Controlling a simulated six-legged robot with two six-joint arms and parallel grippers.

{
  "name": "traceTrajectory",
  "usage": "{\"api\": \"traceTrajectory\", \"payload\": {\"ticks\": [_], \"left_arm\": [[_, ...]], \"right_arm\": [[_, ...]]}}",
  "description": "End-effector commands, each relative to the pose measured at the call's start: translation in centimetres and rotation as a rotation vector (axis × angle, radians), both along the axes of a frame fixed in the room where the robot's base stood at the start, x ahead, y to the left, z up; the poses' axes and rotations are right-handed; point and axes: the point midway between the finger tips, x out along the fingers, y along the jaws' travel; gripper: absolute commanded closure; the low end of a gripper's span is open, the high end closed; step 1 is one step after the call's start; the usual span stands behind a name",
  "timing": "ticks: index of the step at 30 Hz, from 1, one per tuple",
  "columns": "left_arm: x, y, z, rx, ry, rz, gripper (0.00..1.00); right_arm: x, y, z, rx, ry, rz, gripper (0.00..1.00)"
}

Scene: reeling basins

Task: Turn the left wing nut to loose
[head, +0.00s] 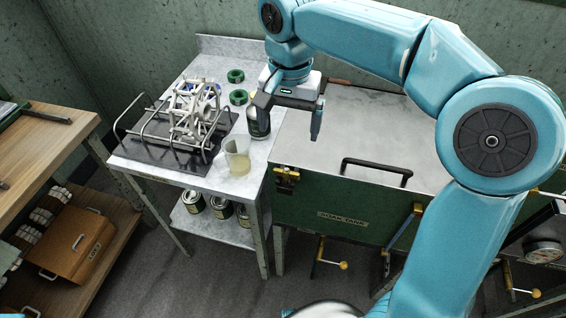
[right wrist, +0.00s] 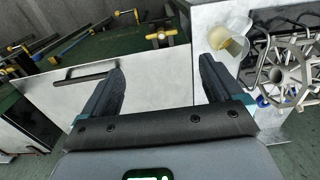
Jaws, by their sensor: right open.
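The left wing nut (head: 287,174) is a small brass-yellow fastener at the upper left front edge of the green soak tank (head: 335,212). In the right wrist view a brass T-shaped wing nut (right wrist: 164,33) stands at the tank edge, beyond the fingertips and near the beaker; I take it for the same one. Its exact turn angle is too small to tell. My right gripper (head: 289,118) is open and empty, pointing down above the left part of the tank lid (head: 375,125), apart from the nut. Its fingers also show in the right wrist view (right wrist: 160,75). My left gripper is out of view.
The lid has a black handle (head: 377,164). A wooden shelf (head: 40,150) stands far left.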

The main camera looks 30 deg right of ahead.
Motion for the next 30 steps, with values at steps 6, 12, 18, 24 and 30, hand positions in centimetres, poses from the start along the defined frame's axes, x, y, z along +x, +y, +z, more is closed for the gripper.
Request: {"api": "traceTrajectory", "payload": {"ticks": [6, 12, 18, 24, 30], "left_arm": [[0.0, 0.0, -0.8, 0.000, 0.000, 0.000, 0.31], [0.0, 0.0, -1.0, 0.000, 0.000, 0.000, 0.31], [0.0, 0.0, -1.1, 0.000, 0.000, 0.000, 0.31], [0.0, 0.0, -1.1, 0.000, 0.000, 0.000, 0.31], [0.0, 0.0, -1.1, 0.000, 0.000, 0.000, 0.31]], "right_arm": [[-0.3, 0.1, -5.6, 0.001, 0.005, 0.000, 0.06], [-0.1, 0.2, -10.0, 0.000, 0.004, 0.004, 0.06], [0.3, 0.2, -12.7, 0.001, 0.002, 0.004, 0.06], [0.5, 0.3, -13.5, 0.000, 0.000, 0.005, 0.06], [0.5, 0.3, -13.5, 0.001, -0.001, 0.005, 0.10]]}}
